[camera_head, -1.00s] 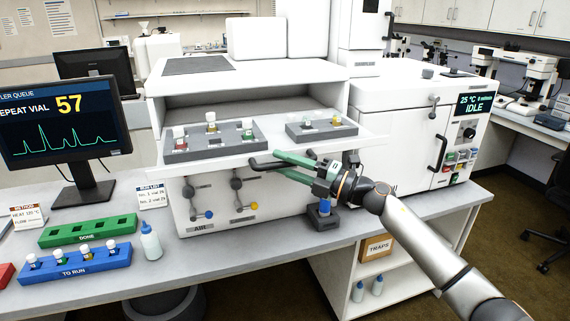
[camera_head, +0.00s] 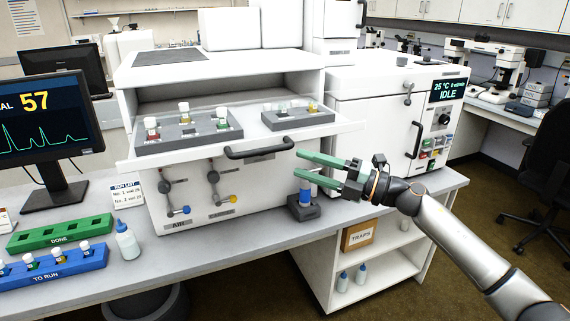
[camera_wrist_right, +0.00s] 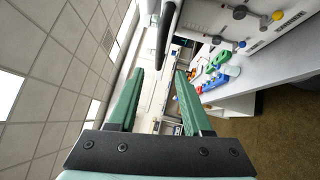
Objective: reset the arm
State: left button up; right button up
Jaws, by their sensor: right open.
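My right gripper (camera_head: 303,167) has green fingers and is open and empty. In the head view it is in front of the white instrument, just right of and below the dark drawer handle (camera_head: 260,149), apart from it. In the right wrist view the fingers (camera_wrist_right: 158,78) are spread with nothing between them, and the dark handle bar (camera_wrist_right: 166,28) shows beyond them. My right arm comes in from the lower right. My left gripper is not in view.
The instrument's tray shelf (camera_head: 350,127) is pulled out, holding vial racks (camera_head: 190,142). Green (camera_head: 20,240) and blue racks (camera_head: 90,262), a bottle (camera_head: 127,240) and a monitor are at left.

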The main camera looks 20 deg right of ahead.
jog(key=shift+v, duration=0.85)
jog(key=s+a+f+m+t+h+p, duration=0.1)
jog(key=s+a+f+m+h, duration=0.15)
jog(key=f+m, duration=0.4)
jog(key=s+a+f+m+t+h, duration=0.1)
jog(key=s+f+m+h, duration=0.15)
jog(key=f+m, duration=0.4)
jog(key=s+a+f+m+t+h+p, duration=0.1)
jog(key=s+f+m+h, duration=0.2)
jog(key=f, duration=0.6)
jog(key=s+a+f+m+g+h, duration=0.2)
jog(key=s+f+m, duration=0.3)
jog(key=s+f, duration=0.4)
jog(key=s+a+f+m+g+h, duration=0.2)
jog(key=s+f+m+g, duration=0.3)
jog(key=s+f, duration=0.4)
jog(key=shift+s+a+f+m+p, duration=0.2)
jog(key=shift+s+a+m+p, duration=0.25)
jog(key=shift+s+a, duration=0.45)
